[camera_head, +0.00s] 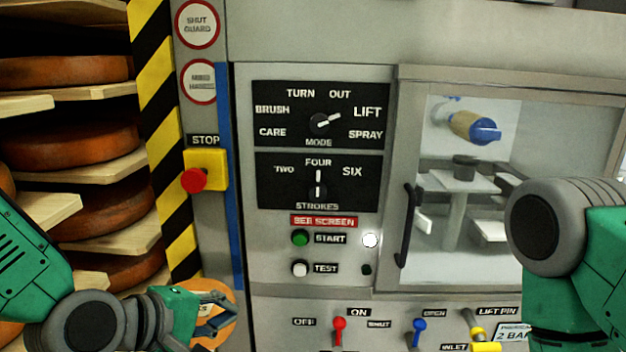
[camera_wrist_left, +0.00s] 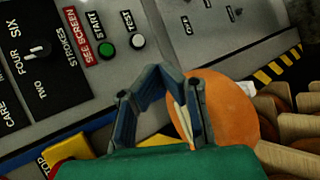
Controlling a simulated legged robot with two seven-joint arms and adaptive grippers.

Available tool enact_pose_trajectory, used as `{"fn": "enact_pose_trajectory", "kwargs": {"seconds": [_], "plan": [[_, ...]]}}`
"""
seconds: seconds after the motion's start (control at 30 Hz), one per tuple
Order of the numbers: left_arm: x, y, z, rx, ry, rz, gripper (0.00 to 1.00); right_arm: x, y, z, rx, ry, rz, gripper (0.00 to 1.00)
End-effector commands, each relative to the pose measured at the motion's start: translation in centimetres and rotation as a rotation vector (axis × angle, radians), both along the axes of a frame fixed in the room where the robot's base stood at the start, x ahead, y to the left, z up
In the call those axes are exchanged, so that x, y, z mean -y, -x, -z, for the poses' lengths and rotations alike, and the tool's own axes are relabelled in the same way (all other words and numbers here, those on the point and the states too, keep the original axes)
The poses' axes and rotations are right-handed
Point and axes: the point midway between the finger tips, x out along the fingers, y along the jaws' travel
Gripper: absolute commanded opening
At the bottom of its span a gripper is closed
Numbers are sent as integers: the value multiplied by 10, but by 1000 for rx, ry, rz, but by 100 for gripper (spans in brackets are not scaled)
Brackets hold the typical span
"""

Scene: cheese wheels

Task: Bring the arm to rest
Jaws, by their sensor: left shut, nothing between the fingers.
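My left arm comes in from the lower left in the head view. In the left wrist view the fingers of this gripper (camera_wrist_left: 176,78) show at the middle, in front of an orange disc (camera_wrist_left: 238,112). The disc also shows behind the gripper in the head view (camera_head: 212,287). I cannot tell whether they touch. My right arm shows at the right edge of the head view; its gripper is out of the frame.
The control panel (camera_head: 269,220) has a MODE knob (camera_head: 320,123) turned toward LIFT and a STROKES knob (camera_head: 318,190) at FOUR. A red STOP button (camera_head: 194,181) juts out at left. A glazed door (camera_head: 437,220) with a dark handle is at right. Cheese wheels (camera_head: 85,141) fill shelves at left.

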Motion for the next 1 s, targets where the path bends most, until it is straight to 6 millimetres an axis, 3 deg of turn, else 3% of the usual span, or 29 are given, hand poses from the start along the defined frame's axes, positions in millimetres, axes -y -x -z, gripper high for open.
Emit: {"fn": "enact_pose_trajectory", "kwargs": {"seconds": [0.17,0.37,0.67,0.77,0.9,1.0], "plan": [[-1,9,30,-20,-73,28,0,1,0,6,0,1,2,40],[-19,24,77,-52,-168,75,0,1,0,14,0,2,3,40],[-50,74,180,-132,-411,233,0,1,0,34,0,1,1,40],[-62,107,231,-180,-547,345,0,1,0,46,0,1,1,40],[-87,169,306,-256,-760,576,0,2,1,65,0,1,1,40],[-105,210,342,-297,-875,744,0,2,1,76,0,1,2,40]]}}
